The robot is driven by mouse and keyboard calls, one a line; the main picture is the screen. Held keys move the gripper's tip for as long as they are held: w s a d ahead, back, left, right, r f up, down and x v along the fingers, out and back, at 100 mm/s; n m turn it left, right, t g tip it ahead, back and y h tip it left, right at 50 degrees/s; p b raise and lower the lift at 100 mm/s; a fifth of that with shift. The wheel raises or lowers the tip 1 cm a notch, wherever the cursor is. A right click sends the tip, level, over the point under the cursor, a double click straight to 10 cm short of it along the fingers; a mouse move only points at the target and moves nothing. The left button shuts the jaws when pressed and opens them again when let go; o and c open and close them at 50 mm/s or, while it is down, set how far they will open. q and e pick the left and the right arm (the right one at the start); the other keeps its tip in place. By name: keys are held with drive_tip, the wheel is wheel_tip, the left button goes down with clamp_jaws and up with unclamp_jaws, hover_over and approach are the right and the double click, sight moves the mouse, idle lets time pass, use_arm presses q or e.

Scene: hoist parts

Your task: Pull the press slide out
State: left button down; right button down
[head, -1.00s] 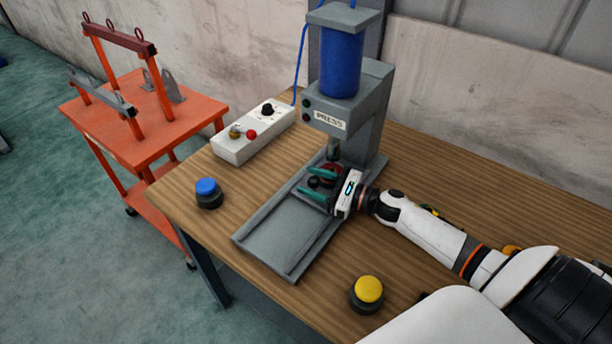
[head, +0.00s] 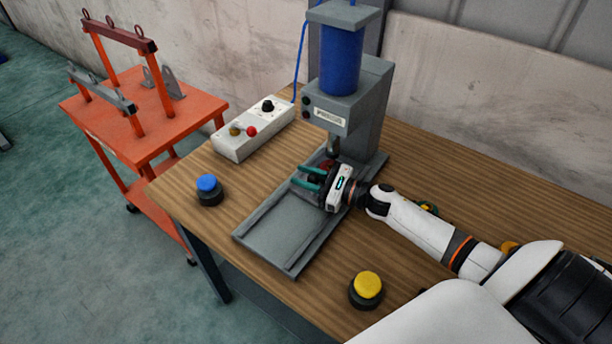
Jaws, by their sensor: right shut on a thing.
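The press (head: 349,105) stands at the back of the wooden table, with a blue cylinder on top. A grey slide track (head: 285,236) runs from under the press head toward the table's front edge; its front part is bare. My right gripper (head: 308,178) is over the back part of the track, just in front of the press head. Its teal fingers are shut on a small dark part, likely the slide's knob, which they mostly hide. A red part (head: 327,165) shows just behind the fingers. My left gripper is not in view.
A blue button (head: 207,188) stands left of the track and a yellow button (head: 367,288) right of it. A white control box (head: 252,131) lies left of the press. An orange cart (head: 150,135) stands beyond the table's left edge.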

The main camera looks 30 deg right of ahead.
drive_tip(key=s+a, duration=0.1)
drive_tip(key=a, duration=0.1)
drive_tip(key=s+a, duration=0.1)
drive_tip(key=a, duration=0.2)
drive_tip(key=s+a, duration=0.1)
drive_tip(key=a, duration=0.2)
drive_tip(key=shift+s, duration=0.2)
drive_tip(key=c, duration=1.1)
unclamp_jaws()
drive_tip(key=shift+d, duration=0.1)
drive_tip(key=b+v, duration=0.3)
drive_tip(key=v, duration=0.7)
drive_tip(key=shift+s+d+f, duration=0.15)
drive_tip(key=shift+s+d, duration=0.05)
drive_tip(key=shift+s, duration=0.1)
drive_tip(key=shift+s+d+b, duration=0.35)
drive_tip(key=shift+s, duration=0.2)
